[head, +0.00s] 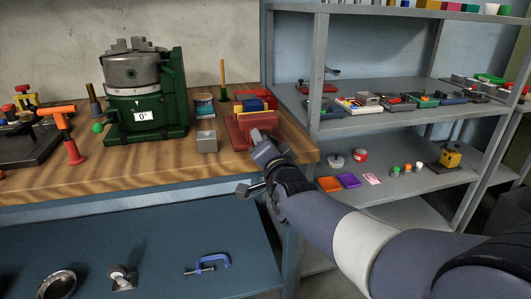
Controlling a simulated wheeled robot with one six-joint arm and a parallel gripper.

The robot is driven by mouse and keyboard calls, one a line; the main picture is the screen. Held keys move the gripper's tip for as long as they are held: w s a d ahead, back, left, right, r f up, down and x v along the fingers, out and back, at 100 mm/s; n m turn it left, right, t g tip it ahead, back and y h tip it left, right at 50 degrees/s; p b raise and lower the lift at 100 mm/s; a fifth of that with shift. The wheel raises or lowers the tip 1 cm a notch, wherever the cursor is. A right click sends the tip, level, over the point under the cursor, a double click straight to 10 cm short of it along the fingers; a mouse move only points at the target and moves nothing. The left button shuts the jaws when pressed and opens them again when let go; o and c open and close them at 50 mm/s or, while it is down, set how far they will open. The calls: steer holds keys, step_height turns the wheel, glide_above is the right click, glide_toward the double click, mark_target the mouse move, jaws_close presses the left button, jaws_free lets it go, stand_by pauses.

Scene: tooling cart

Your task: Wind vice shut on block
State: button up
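A red vice (238,131) stands at the right end of the wooden bench top. A blue block (270,102) and a yellow block (252,105) show at its top; I cannot tell whether its jaws touch them. My gripper (257,141) is at the front of the vice, over the bench's front edge, and hides part of it. A grey piece with a rounded end sticks out left below my gripper; I cannot tell whether it is a vice handle or part of my gripper. My finger gap is not clear. A plain grey metal block (207,142) sits on the bench left of the vice.
A green machine with a round grey top (145,105) stands left of the vice. Grey shelves (400,88) with small parts stand right. A blue lower shelf (150,245) holds a clamp (210,263).

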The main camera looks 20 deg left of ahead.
stand_by(0.3)
steer(key=o, duration=0.9)
steer(key=shift+o, duration=0.3)
steer(key=shift+f, duration=0.15)
